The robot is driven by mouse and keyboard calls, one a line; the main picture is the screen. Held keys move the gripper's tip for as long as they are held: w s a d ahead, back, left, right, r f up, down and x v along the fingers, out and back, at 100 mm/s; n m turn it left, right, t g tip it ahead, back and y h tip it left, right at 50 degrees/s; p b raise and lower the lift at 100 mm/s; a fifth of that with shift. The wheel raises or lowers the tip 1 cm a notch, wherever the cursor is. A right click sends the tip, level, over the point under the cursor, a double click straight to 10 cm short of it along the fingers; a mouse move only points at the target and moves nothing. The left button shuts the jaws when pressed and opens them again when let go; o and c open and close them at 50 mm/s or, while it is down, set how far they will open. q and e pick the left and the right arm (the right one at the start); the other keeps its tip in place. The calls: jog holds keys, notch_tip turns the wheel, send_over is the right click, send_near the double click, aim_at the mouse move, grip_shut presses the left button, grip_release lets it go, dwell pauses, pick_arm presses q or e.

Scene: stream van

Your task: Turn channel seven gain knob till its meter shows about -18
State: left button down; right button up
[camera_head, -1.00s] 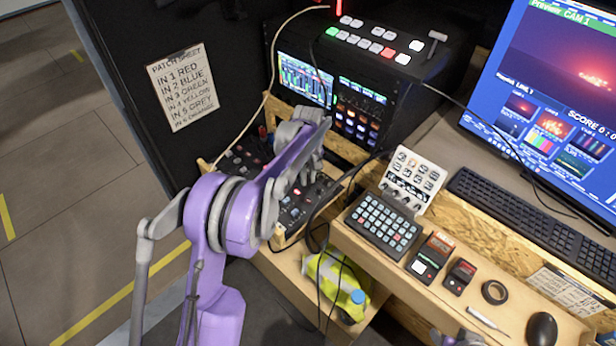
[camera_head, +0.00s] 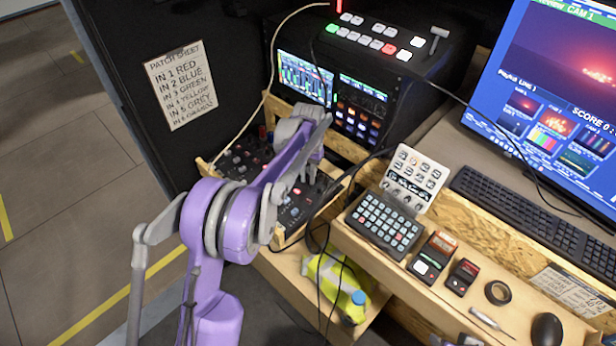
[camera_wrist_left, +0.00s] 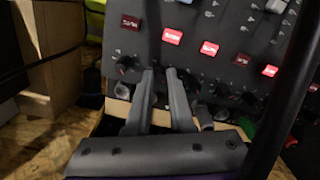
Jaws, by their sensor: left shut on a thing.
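The mixer panel (camera_head: 245,160) lies low in a wooden frame, partly hidden by my left arm. In the left wrist view its dark face (camera_wrist_left: 205,55) carries red-lit buttons and a row of small dark knobs. My left gripper (camera_wrist_left: 160,75) reaches onto that row and is shut on a small knob, mostly hidden between the fingertips. I cannot read its channel number. In the head view the fingertips are hidden behind the arm. The meter screen (camera_head: 304,78) shows several coloured bars, too small to read. A grey part of my right arm shows at the bottom edge; its jaws are unclear.
A black rack unit (camera_head: 375,70) with lit buttons stands behind the mixer. A black cable (camera_head: 322,215) hangs close to my left arm. A keypad (camera_head: 383,224) and small boxes sit on the shelf at right.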

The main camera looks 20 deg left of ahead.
aim_at(308, 179)
pick_arm(q)
jog(key=m, duration=0.5)
jog(key=shift+m, duration=0.4)
dwell(0.4)
jog(key=c, duration=0.8)
grip_release()
jog(key=shift+r, duration=0.1)
notch_tip(308, 179, up, 11)
jog(key=shift+f, duration=0.15)
